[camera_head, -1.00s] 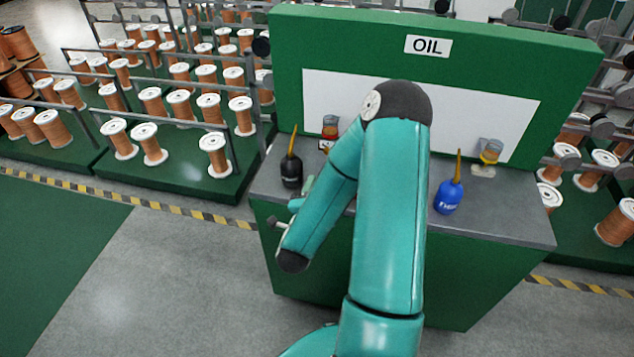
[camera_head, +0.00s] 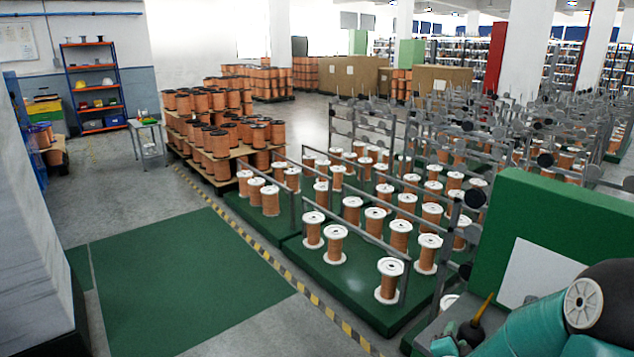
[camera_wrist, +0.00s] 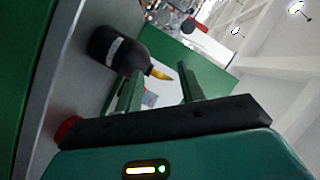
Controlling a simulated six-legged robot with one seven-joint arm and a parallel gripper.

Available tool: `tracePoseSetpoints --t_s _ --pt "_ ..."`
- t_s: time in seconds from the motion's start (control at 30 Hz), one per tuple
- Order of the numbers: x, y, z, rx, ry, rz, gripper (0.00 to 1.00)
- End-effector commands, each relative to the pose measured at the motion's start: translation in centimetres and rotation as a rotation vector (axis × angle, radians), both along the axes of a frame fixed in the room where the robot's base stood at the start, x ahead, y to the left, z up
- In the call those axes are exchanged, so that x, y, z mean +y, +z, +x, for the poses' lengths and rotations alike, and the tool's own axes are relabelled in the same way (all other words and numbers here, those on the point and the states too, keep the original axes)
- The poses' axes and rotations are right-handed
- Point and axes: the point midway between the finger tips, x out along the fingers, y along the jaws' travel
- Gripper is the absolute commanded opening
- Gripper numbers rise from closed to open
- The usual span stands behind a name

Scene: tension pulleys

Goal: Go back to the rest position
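My gripper (camera_wrist: 161,73) shows in the wrist view with its two green fingers apart and nothing between them. A black oil bottle (camera_wrist: 112,48) with a yellow spout and a pale label stands on the grey counter, beside the left finger. Whether they touch is unclear. In the head view the bottle (camera_head: 470,334) shows at the lower right, partly hidden by my teal arm (camera_head: 540,325). My arm is bent low in front of the oil station, and its lower part is cut off by the frame.
The green oil station (camera_head: 560,225) is at the right edge. Copper spools (camera_head: 335,243) stand on green platforms with grey rails (camera_head: 305,195). A yellow-black floor stripe (camera_head: 270,262) borders them. A green floor area (camera_head: 185,280) is clear. A grey block (camera_head: 35,240) fills the left edge.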

Motion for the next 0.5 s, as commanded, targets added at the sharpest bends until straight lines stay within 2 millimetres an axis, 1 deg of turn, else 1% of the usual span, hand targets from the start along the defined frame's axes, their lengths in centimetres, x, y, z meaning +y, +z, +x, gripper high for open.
tracePoseSetpoints --t_s 0.03,0.13,0.23,0.37,0.5 --pt "1.3 1.4 0.6 0.04 0.058 -0.026 0.39" --pt "3.6 3.0 1.2 0.14 0.164 -0.068 0.39" --pt "5.9 4.8 1.2 0.24 0.264 -0.117 0.39" --pt "8.7 7.2 0.2 0.365 0.385 -0.182 0.39" --pt "11.6 9.9 -2.0 0.496 0.507 -0.252 0.39"
